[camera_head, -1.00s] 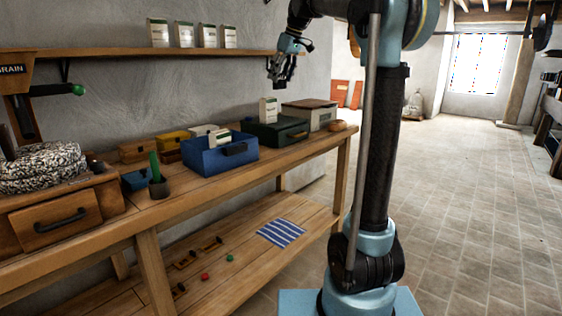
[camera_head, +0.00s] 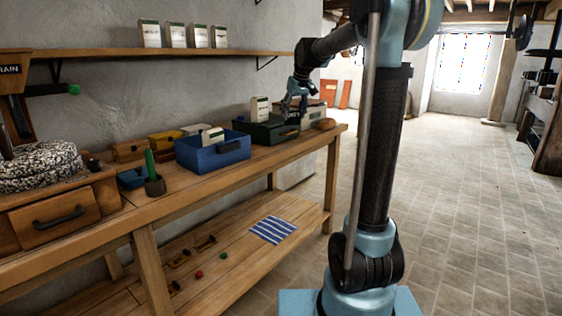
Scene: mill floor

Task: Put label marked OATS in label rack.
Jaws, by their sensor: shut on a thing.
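My gripper (camera_head: 293,103) is low over the far end of the bench, beside the dark green box (camera_head: 262,132) and in front of a grey box with a brown lid (camera_head: 316,115). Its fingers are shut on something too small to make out. A pale patch with dark marks shows just under the fingers; I cannot tell whether it is a held label or the grey box's face. I cannot read the word OATS or pick out a label rack anywhere.
White packets (camera_head: 176,36) line the wall shelf. A striped cloth (camera_head: 272,230) lies below. The floor at right is clear.

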